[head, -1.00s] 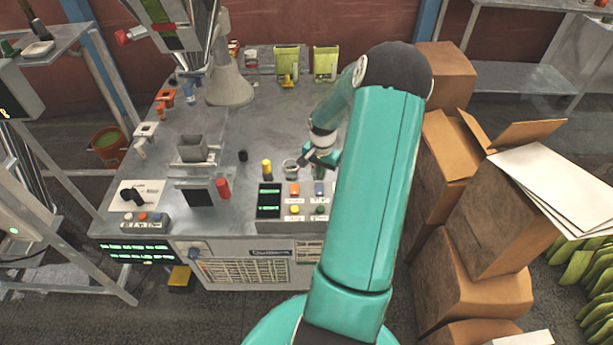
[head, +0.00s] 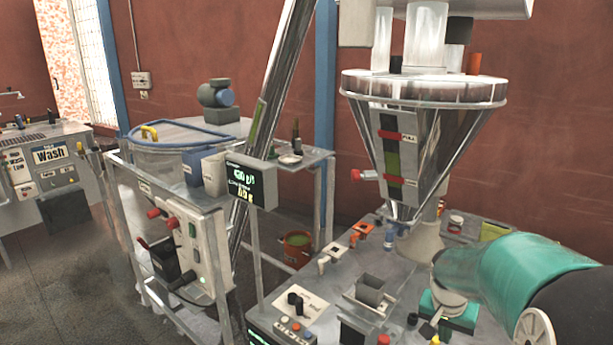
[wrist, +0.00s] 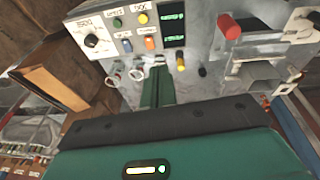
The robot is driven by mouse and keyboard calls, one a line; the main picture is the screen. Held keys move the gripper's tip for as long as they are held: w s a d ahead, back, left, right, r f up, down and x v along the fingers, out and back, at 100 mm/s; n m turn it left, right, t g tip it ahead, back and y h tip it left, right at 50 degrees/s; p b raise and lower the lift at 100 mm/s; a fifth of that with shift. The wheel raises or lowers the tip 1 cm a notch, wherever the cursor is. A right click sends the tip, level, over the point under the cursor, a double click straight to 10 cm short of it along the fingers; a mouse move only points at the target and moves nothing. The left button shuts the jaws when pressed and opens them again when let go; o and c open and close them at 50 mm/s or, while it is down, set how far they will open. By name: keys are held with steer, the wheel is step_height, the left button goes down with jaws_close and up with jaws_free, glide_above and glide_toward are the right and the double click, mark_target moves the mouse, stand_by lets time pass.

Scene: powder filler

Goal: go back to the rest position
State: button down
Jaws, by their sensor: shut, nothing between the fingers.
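My gripper (wrist: 158,85) is shut and empty. In the wrist view its narrow green fingers are together and point toward the panel of coloured buttons (wrist: 140,32). In the head view my gripper (head: 432,326) shows at the lower right, over the machine's table, at the end of my bent teal arm. The fingertips are small there and hard to make out. No separate object of the task is named.
The filler's table (head: 395,265) carries a grey open-topped box (head: 370,292) and a black knob (head: 292,299). The steel hopper (head: 420,130) rises behind. A frame with a display (head: 250,181) stands left. Cardboard boxes (wrist: 55,80) are left in the wrist view.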

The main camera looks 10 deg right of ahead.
steer(key=s+a+r+n+t, duration=0.1)
steer(key=s+a+r+n, duration=0.2)
steer(key=a, duration=0.5)
steer(key=s+a+r+n+t+y, duration=0.1)
steer(key=s+a+r+n+t, duration=0.1)
steer(key=s+a+r, duration=0.3)
steer(key=s+a+r+n+t+y, duration=0.1)
steer(key=s+a+r+n, duration=0.3)
steer(key=a, duration=0.6)
steer(key=shift+s+a+r+t, duration=0.3)
steer(key=shift+s+a+r, duration=0.05)
steer(key=shift+a, duration=0.05)
